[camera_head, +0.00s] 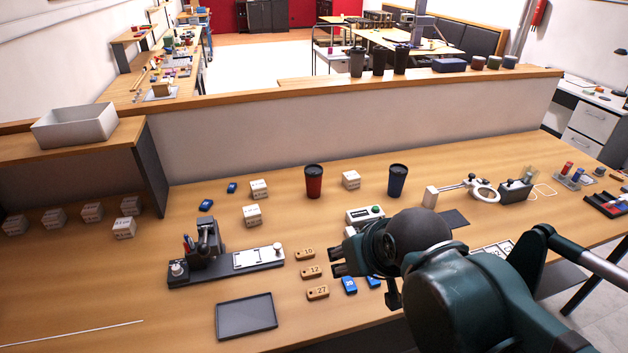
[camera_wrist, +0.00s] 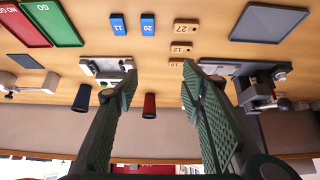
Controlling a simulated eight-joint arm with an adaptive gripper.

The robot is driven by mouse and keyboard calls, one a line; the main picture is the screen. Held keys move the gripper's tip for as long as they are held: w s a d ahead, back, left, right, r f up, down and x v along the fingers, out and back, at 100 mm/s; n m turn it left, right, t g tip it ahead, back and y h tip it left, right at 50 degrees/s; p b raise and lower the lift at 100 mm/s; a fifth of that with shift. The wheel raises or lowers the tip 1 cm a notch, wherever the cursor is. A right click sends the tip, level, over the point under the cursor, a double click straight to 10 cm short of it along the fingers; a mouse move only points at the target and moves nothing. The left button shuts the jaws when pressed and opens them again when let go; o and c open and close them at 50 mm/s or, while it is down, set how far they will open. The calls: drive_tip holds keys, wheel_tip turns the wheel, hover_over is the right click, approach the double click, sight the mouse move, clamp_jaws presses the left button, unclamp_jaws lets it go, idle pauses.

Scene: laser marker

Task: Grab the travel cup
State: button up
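Two travel cups with dark lids stand upright on the workbench. The red cup (camera_head: 313,183) is near the back middle, and the dark blue cup (camera_head: 397,181) is to its right. In the wrist view, the red cup (camera_wrist: 149,107) appears between my gripper's fingers, beyond their tips, and the blue cup (camera_wrist: 82,98) is left of it, partly beside the left finger. My gripper (camera_head: 337,260) is over the bench in front of the cups, apart from both. Its two green ridged fingers (camera_wrist: 160,82) are spread wide with nothing between them. Several black cups (camera_head: 378,61) stand on the ledge behind.
A marking device (camera_head: 364,214) sits between my gripper and the cups. A fixture (camera_head: 205,243), wooden number tags (camera_head: 310,272) and a grey tray (camera_head: 262,312) lie left of my gripper.

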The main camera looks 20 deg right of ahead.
drive_tip(key=shift+o, duration=0.6)
drive_tip(key=shift+o, duration=1.3)
drive_tip(key=w+d+r+m+g+h+p, duration=0.15)
drive_tip(key=w+r+m+p, duration=0.25)
drive_tip(key=w+r, duration=0.75)
drive_tip(key=m+g+h+p, duration=0.3)
drive_tip(key=m+g+p, duration=0.2)
drive_tip(key=m+p, duration=0.6)
hover_over(312, 170)
drive_tip(key=b, duration=0.2)
wheel_tip(312, 170, down, 6)
drive_tip(key=f+m, duration=0.1)
wheel_tip(312, 170, down, 12)
drive_tip(key=shift+w+a+f, duration=0.1)
drive_tip(key=shift+w, duration=0.05)
